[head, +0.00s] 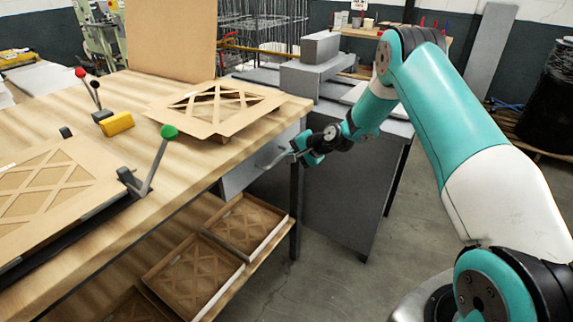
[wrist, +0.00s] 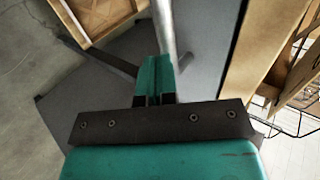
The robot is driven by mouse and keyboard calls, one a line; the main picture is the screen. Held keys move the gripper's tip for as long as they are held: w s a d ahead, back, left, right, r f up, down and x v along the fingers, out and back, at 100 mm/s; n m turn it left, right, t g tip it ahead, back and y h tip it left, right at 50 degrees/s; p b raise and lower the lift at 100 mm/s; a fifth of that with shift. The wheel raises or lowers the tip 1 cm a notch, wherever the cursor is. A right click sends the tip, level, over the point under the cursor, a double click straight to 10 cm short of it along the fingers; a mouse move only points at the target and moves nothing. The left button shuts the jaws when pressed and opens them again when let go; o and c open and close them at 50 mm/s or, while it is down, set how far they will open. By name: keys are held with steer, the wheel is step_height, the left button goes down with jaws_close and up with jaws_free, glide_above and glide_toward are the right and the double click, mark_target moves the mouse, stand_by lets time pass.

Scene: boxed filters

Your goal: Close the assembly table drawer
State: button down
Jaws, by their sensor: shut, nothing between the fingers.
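The assembly table (head: 215,160) has a wooden top and fills the left of the head view. Its grey drawer (head: 238,177) sits under the top near the right corner. A thin pale handle (head: 268,164) shows at the drawer's front. How far the drawer stands out is hard to tell. My gripper (head: 293,154) is shut and empty, right at the handle. In the wrist view, its teal fingers (wrist: 157,65) are together, and a silver bar (wrist: 165,25), likely the handle, lies just beyond their tips. I cannot tell whether they touch it.
Cardboard trays (head: 245,225) stand on the table's lower shelf. A lattice filter frame (head: 215,108) lies on the top, near a green-knobbed lever (head: 155,165). A dark grey cabinet (head: 345,195) stands close behind my gripper. The floor (head: 320,285) in front is clear.

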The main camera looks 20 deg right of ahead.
steer(key=shift+w+a, duration=0.15)
steer(key=shift+w, duration=0.05)
steer(key=shift+r, duration=0.1)
